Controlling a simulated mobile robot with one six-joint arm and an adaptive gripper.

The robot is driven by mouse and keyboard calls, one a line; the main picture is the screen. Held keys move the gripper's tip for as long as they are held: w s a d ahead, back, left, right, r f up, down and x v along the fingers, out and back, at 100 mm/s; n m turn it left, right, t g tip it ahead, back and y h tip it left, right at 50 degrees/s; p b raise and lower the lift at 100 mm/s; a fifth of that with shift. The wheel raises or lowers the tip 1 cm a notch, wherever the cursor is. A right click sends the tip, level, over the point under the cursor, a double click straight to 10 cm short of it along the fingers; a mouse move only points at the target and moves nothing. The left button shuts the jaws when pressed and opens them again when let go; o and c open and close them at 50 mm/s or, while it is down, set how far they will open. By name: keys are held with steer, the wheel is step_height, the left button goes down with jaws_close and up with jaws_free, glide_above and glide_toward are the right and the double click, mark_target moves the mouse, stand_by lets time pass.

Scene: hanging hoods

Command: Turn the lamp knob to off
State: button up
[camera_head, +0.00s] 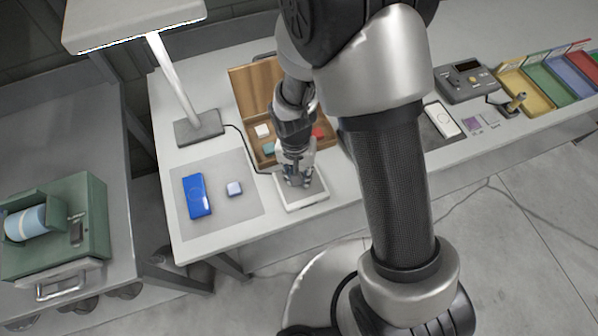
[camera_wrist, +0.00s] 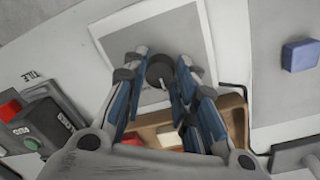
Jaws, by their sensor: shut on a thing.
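The lamp (camera_head: 174,80) stands at the back left of the table, with a grey base and a pale, bright-edged head. A cable runs from its base toward a white-framed panel (camera_head: 302,203) with a grey face. My gripper (camera_head: 297,182) points down over this panel. In the wrist view, a round dark knob (camera_wrist: 160,68) stands on the panel (camera_wrist: 192,24). My gripper's fingers (camera_wrist: 161,75) sit on both sides of the knob and are shut on it. The knob's pointer and any markings cannot be made out. In the head view the fingers hide the knob.
An open wooden box (camera_head: 252,85) with small blocks lies just behind the panel. A control box (camera_wrist: 42,126) with red and green buttons appears in the wrist view.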

steer(key=n, duration=0.5)
steer(key=shift+n+p, duration=0.3)
steer(key=n+p, duration=0.1)
steer(key=n, duration=0.4)
steer(key=shift+t, duration=0.3)
steer(key=o, duration=1.1)
steer(key=r, duration=1.2)
steer(key=shift+s+a, duration=0.25)
steer(key=shift+a, duration=0.05)
steer(key=shift+r, duration=0.1)
